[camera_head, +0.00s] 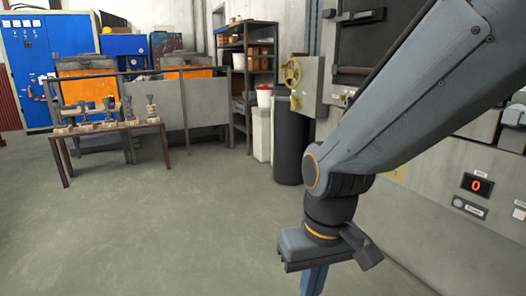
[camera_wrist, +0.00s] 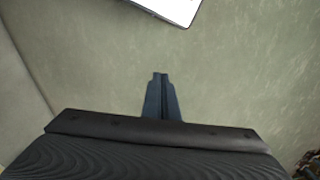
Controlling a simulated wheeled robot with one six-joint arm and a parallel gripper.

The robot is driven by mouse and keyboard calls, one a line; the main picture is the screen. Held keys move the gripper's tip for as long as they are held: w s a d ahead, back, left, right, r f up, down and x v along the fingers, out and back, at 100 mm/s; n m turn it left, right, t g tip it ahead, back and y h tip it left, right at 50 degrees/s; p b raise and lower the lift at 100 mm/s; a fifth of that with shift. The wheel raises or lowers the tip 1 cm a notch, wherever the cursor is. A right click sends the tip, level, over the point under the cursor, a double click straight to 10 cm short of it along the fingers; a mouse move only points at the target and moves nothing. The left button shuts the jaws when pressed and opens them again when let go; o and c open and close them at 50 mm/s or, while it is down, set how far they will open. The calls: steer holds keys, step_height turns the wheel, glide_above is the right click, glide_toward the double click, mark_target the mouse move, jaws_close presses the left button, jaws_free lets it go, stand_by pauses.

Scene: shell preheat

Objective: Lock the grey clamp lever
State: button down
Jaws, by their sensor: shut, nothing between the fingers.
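My gripper (camera_head: 313,283) hangs pointing down in the lower middle of the head view, over open floor and left of the grey cabinet. In the wrist view my gripper (camera_wrist: 160,78) has its two dark fingers together, with nothing between them. I cannot pick out the grey clamp lever for certain in either view. Light grey fittings (camera_head: 514,116) show small at the right edge of the head view, and I cannot tell whether one is the lever. My arm hides part of the cabinet and the wall behind it.
The grey cabinet (camera_head: 435,215) with a red digital display (camera_head: 477,186) stands at right. A black cylinder (camera_head: 288,140) stands behind my gripper. A low table (camera_head: 105,127) with several small items is at left. A white-faced object (camera_wrist: 172,8) shows in the wrist view. The floor at left is clear.

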steer(key=s+d+r+m+p, duration=0.2)
steer(key=d+r+m+p, duration=0.1)
steer(key=d+r+p, duration=0.8)
step_height(320, 180, up, 3)
steer(key=p, duration=0.6)
steer(key=shift+s+h, duration=0.2)
steer(key=shift+h, duration=0.2)
steer(key=shift+d, duration=0.1)
